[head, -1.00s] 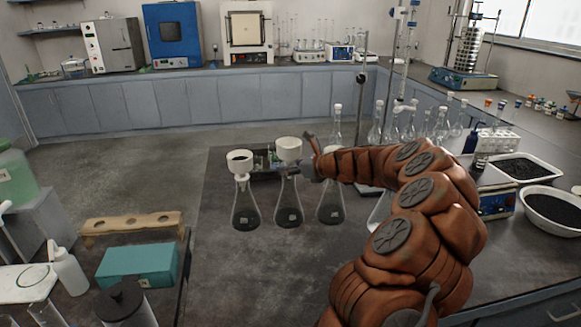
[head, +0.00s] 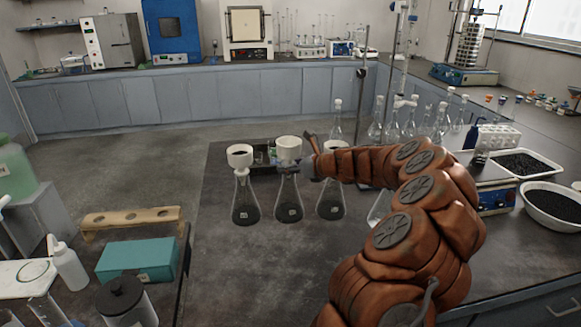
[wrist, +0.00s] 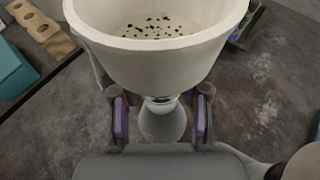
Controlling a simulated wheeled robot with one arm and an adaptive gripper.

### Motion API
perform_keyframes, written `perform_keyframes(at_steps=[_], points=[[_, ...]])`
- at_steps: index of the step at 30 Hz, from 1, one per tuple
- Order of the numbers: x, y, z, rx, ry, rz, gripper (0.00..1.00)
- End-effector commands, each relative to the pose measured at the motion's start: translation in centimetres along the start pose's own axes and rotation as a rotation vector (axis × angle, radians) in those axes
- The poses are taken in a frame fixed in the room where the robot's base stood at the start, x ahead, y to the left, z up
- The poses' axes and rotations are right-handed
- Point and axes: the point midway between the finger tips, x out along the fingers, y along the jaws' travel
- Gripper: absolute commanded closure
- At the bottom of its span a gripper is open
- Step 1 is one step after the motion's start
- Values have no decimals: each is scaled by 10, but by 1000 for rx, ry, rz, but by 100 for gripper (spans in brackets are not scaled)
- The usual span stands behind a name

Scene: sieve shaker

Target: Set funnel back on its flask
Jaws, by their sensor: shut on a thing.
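A white funnel (head: 288,148) is held by my gripper (head: 299,168) over the middle conical flask (head: 289,205). In the wrist view the funnel (wrist: 160,60) looks upright and has dark specks inside its bowl. My gripper (wrist: 162,112) has one finger on each side below the bowl, shut on the funnel's lower part. A pale rounded shape shows between and below the fingers, likely the flask. The funnel's bowl and my fingers hide the join, so I cannot tell whether the stem is in the neck.
The left flask (head: 246,205) bears a white funnel (head: 240,155). The right flask (head: 331,203) stands close by, its top partly behind my arm. Several glass flasks and bowls of dark grains (head: 553,207) stand to the right. The dark bench front (head: 270,270) is clear.

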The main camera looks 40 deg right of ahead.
Motion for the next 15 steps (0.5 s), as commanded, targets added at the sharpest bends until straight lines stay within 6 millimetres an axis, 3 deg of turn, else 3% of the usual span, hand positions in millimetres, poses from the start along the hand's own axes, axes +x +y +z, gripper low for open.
perform_keyframes(at_steps=[15], points=[[4,0,-8,0,-1,0,94]])
